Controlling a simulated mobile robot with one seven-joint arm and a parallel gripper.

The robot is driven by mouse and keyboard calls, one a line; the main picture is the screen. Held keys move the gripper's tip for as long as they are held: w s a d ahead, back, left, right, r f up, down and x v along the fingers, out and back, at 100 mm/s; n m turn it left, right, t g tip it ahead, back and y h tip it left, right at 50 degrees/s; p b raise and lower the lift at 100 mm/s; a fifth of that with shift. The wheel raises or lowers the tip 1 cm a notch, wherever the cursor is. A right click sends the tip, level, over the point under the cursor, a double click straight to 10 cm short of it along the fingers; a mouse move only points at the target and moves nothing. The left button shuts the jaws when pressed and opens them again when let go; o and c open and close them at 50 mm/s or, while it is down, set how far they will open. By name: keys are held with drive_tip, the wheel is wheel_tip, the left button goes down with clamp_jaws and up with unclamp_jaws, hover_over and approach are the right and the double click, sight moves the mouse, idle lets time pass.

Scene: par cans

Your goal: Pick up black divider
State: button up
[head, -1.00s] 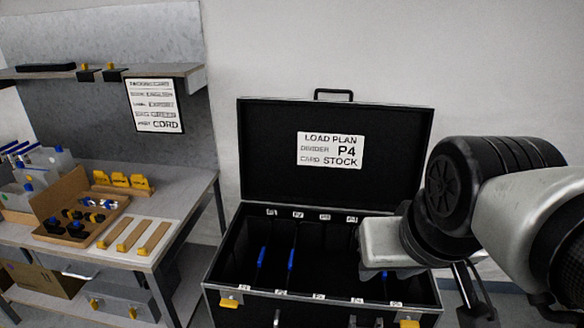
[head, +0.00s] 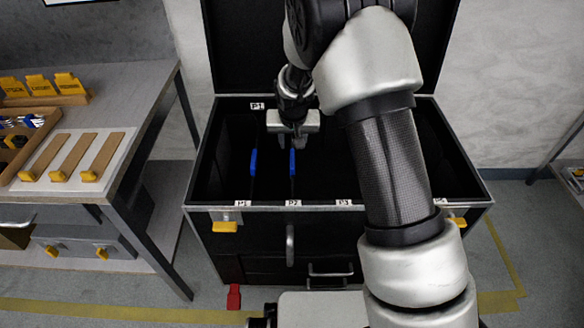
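The open black case (head: 200,185) stands in front of me with its lid up. Inside, two thin upright black dividers show mainly by their blue edge strips, one on the left (head: 253,163) and one to its right (head: 292,163). They line up roughly with the P1 and P2 labels on the front rim. My gripper (head: 297,138) points down into the case, just behind the right blue strip. Its fingers are small and dark against the case, so I cannot tell whether they are apart or touch a divider. My arm hides much of the case's right half.
A workbench (head: 150,92) stands at the left, with a white board (head: 112,150) of tan strips and yellow clips (head: 37,86) on it. Yellow latches (head: 224,227) stick out from the case front. A red object (head: 234,297) is on the floor.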

sight(292, 160)
drive_tip(key=b+x, duration=0.1)
drive_tip(key=x, duration=0.3)
drive_tip(key=b+x, duration=0.1)
drive_tip(key=x, duration=0.3)
drive_tip(key=b+x, duration=0.1)
drive_tip(key=x, duration=0.3)
drive_tip(key=shift+s+a+f, duration=0.15)
drive_tip(key=shift+f, duration=0.3)
drive_tip(key=shift+b+x, duration=1.05)
drive_tip(key=shift+x, duration=1.9)
drive_tip(key=shift+r, duration=0.1)
drive_tip(key=shift+c, duration=0.2)
drive_tip(key=shift+w+r, duration=0.1)
drive_tip(key=shift+w, duration=0.1)
clamp_jaws()
